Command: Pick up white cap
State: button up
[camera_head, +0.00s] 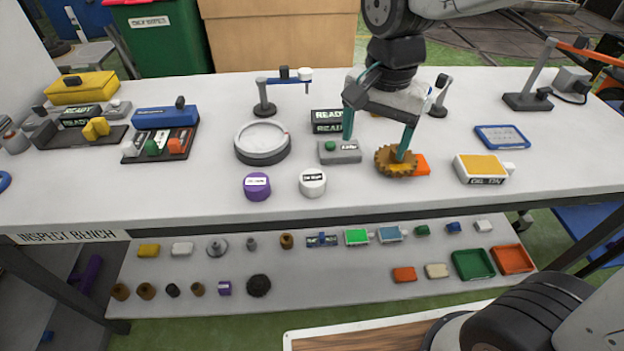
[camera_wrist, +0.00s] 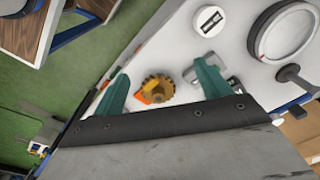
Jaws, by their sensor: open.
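The white cap (camera_head: 312,183) stands on the bench near its front edge, with a dark label on its top. It also shows at the top of the wrist view (camera_wrist: 210,20). My gripper (camera_head: 375,148) is open, to the right of the cap and apart from it. In the wrist view its two green fingers (camera_wrist: 163,80) are spread, with a brown gear showing between them and nothing held. In the head view the right fingertip overlaps the gear; I cannot tell whether it touches.
A purple cap (camera_head: 257,187) stands left of the white cap. Behind are a round grey-rimmed dish (camera_head: 263,142) and a grey box with a green button (camera_head: 340,152). The brown gear (camera_head: 390,162) and a yellow-topped box (camera_head: 482,168) lie to the right.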

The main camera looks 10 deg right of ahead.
aim_at(311, 179)
jog(key=w+a+f+m, duration=0.1)
jog(key=a+f, duration=0.1)
jog(key=a, duration=0.1)
jog(key=w+a+f+m, duration=0.1)
jog(key=w+a+f, duration=0.1)
jog(key=a, duration=0.1)
jog(key=w+a+f+m, duration=0.1)
jog(key=a+f+m, duration=0.1)
jog(key=a+f, duration=0.1)
jog(key=shift+w+a, duration=0.3)
jog(key=shift+a, duration=0.05)
jog(key=f, duration=0.7)
jog(key=shift+w+a+f, duration=0.2)
jog(key=shift+f, duration=0.1)
jog(key=c, duration=1)
